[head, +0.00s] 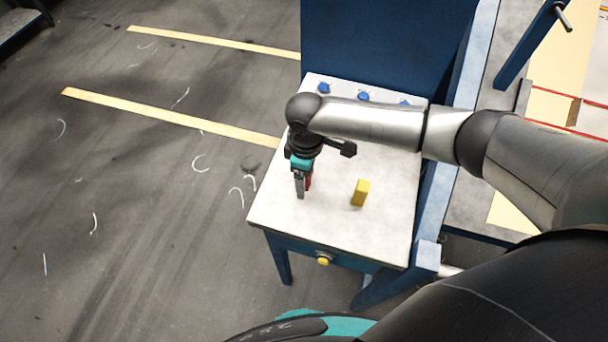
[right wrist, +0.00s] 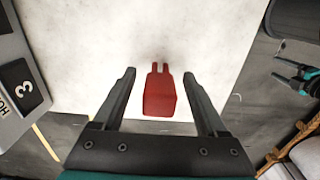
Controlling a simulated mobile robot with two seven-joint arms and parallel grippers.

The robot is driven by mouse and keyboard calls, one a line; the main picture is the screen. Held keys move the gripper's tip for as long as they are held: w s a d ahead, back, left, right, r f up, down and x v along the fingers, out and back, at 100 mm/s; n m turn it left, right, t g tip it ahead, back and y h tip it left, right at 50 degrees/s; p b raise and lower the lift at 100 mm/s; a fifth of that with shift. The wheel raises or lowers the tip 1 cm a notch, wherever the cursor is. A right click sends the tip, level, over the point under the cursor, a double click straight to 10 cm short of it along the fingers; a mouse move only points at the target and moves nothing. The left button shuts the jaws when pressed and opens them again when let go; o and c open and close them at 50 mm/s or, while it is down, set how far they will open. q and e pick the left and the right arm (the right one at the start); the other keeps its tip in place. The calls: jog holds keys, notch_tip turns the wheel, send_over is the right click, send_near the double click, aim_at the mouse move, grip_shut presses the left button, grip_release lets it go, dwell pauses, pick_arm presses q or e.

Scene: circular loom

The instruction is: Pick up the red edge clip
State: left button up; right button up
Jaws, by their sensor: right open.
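The red edge clip (right wrist: 159,95) is on the pale table top, with two short prongs at one end. In the right wrist view it lies between the two open fingers of my right gripper (right wrist: 160,98), with a gap on each side. In the head view my right gripper (head: 303,190) points down over the left part of the small table. It partly hides the red clip (head: 309,182), of which a narrow strip shows beside the fingers.
A yellow block (head: 360,193) stands on the small table (head: 335,235), right of my right gripper. Several blue knobs (head: 363,96) line the table's back edge, before a dark blue panel (head: 385,45). A yellow knob (head: 323,261) is on the front. The table top's front is clear.

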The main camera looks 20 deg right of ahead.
grip_shut()
dwell(0.6)
